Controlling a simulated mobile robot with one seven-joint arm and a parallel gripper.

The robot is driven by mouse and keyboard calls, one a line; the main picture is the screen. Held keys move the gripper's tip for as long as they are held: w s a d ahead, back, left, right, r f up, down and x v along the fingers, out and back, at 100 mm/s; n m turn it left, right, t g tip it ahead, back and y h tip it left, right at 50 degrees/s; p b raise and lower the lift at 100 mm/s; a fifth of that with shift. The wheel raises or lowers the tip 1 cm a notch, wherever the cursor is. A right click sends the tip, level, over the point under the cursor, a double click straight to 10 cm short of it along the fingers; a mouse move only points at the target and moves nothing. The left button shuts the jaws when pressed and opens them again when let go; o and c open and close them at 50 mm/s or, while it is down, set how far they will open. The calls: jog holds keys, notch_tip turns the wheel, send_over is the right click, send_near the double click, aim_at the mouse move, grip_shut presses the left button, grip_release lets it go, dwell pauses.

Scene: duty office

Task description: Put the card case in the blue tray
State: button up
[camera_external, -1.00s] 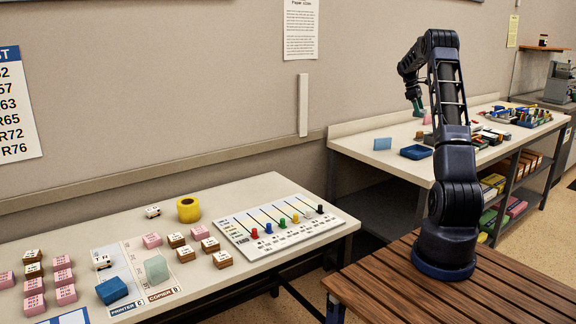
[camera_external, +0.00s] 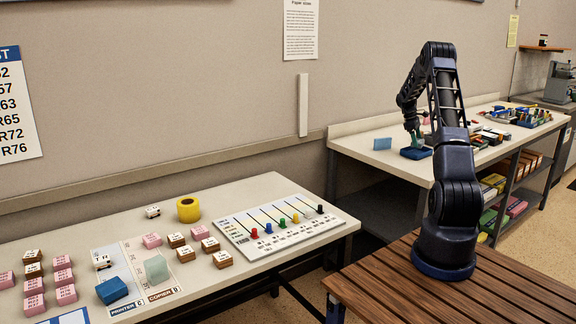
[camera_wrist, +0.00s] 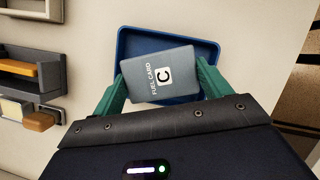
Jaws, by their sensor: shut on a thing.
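I cannot tell whether the case touches the tray's floor. In the external view my gripper (camera_external: 415,139) is down at the blue tray (camera_external: 414,154) on the far table, and the case is too small to make out there.
Grey holders with an orange block (camera_wrist: 35,70) lie left of the tray in the wrist view. The table right of the tray is bare.

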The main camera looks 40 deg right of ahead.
jog(key=shift+f, duration=2.15)
jog(key=shift+f, duration=0.1)
jog(key=o, duration=1)
